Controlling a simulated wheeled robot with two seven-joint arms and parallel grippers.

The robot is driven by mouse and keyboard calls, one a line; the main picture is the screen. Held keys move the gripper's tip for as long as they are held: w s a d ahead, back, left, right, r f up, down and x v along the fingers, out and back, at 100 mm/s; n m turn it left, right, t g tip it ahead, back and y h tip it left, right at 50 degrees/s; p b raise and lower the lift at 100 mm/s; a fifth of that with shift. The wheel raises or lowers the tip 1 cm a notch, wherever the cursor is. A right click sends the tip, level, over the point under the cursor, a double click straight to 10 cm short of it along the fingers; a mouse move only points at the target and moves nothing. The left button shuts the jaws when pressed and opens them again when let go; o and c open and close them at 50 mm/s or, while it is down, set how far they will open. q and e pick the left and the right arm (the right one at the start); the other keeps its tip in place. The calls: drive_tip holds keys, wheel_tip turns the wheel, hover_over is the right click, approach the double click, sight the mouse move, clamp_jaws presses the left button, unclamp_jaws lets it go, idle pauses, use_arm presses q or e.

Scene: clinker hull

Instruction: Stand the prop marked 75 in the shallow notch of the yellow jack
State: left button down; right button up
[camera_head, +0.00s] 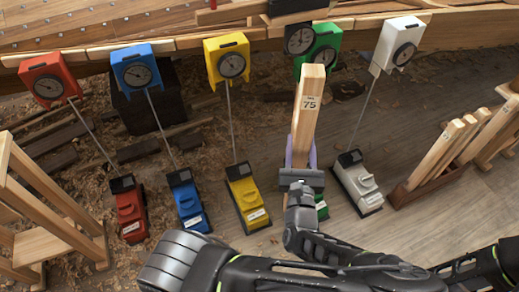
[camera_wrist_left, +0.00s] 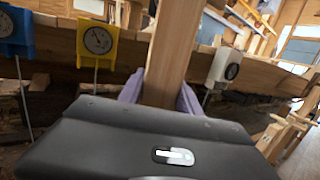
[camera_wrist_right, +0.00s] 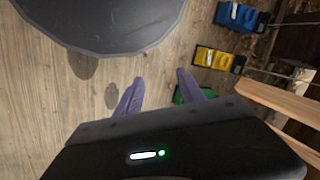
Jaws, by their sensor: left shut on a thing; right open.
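The prop marked 75 (camera_head: 307,110) is a pale wooden bar. My left gripper (camera_head: 303,160) is shut on it near its lower end and holds it roughly upright, in front of the green jack (camera_head: 322,208). The prop also shows in the left wrist view (camera_wrist_left: 172,55) between the purple fingers. The yellow jack (camera_head: 250,204) stands on the floor left of the prop, with a dark head and a rod up to a yellow dial box (camera_head: 230,62). I cannot make out its notch clearly. My right gripper (camera_wrist_right: 160,90) is open and empty over the floor.
Red (camera_head: 130,212), blue (camera_head: 188,205) and white (camera_head: 357,185) jacks stand in the same row, below dials along the plank hull (camera_head: 120,50). A rack (camera_head: 425,185) with several props is at right. A wooden trestle (camera_head: 50,190) is at left.

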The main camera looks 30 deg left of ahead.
drive_tip(key=o, duration=0.4)
wheel_tip(320, 180, down, 8)
drive_tip(key=b, duration=0.8)
drive_tip(key=shift+f, duration=0.15)
use_arm(q)
drive_tip(key=w+a+f+n+g+y+b, duration=0.2)
drive_tip(key=w+a+f+g+y+b, duration=0.1)
drive_tip(key=a+f, duration=0.6)
drive_tip(key=w+a+f+n+g+y+b, duration=0.3)
drive_tip(key=w+a+f, duration=0.2)
drive_tip(key=a+f, duration=0.4)
wheel_tip(320, 180, down, 6)
drive_tip(key=shift+w+r+y+b, duration=0.25)
drive_tip(key=shift+y+b, duration=0.05)
drive_tip(key=shift+b, duration=0.05)
use_arm(e)
wheel_tip(320, 180, down, 7)
drive_tip(key=shift+r, duration=0.1)
use_arm(q)
drive_tip(key=shift+d, duration=0.1)
